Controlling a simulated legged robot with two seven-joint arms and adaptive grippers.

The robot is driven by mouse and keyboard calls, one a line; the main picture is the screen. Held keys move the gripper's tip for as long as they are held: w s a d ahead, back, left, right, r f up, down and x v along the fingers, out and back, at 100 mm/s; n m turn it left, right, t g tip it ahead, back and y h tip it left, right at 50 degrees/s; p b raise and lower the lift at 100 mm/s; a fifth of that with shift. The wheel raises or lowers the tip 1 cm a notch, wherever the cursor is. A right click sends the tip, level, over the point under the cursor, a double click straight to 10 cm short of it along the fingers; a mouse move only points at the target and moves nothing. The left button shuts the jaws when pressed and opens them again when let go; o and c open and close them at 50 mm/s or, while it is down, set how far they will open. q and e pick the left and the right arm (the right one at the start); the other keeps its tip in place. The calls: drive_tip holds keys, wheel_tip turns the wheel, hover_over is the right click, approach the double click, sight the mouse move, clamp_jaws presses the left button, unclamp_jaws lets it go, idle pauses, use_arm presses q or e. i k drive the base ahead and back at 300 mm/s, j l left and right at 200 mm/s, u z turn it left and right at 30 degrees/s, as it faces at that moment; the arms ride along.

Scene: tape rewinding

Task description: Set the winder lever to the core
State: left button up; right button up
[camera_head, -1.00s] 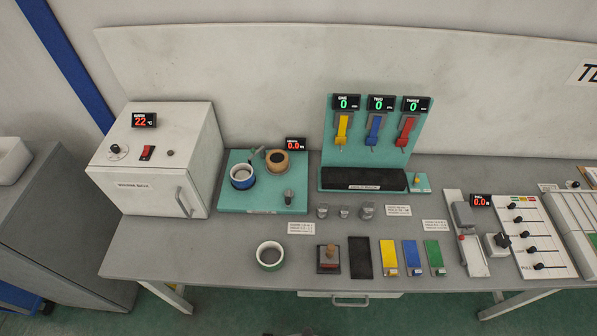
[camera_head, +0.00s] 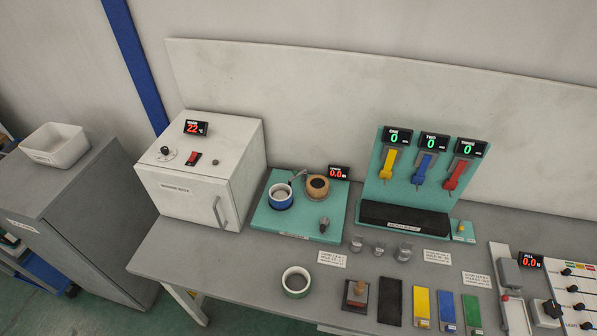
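The winder is a teal base plate (camera_head: 298,225) on the table, in the middle of the head view. It carries a blue-and-white ring roll (camera_head: 280,198) on the left and a brown tape roll or core (camera_head: 317,187) at the back. A small grey lever (camera_head: 297,176) shows between and behind them; its exact setting is too small to tell. A dark knob (camera_head: 324,222) stands at the front right of the plate. A red display reading 0.0 (camera_head: 339,173) sits behind it. Neither gripper shows in the head view.
A white oven-like box (camera_head: 190,175) stands left of the winder. A teal stand (camera_head: 385,185) with yellow, blue and red levers is to the right. A green-and-white ring (camera_head: 296,282), a stamp-like block (camera_head: 356,295) and coloured plates (camera_head: 421,305) lie in front. Bare table lies front left.

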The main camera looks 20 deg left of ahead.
sight(296, 174)
drive_tip(key=k+j+z, duration=0.4)
drive_tip(key=j, duration=0.25)
drive_tip(key=k+j+z, duration=0.45)
drive_tip(key=k, duration=0.25)
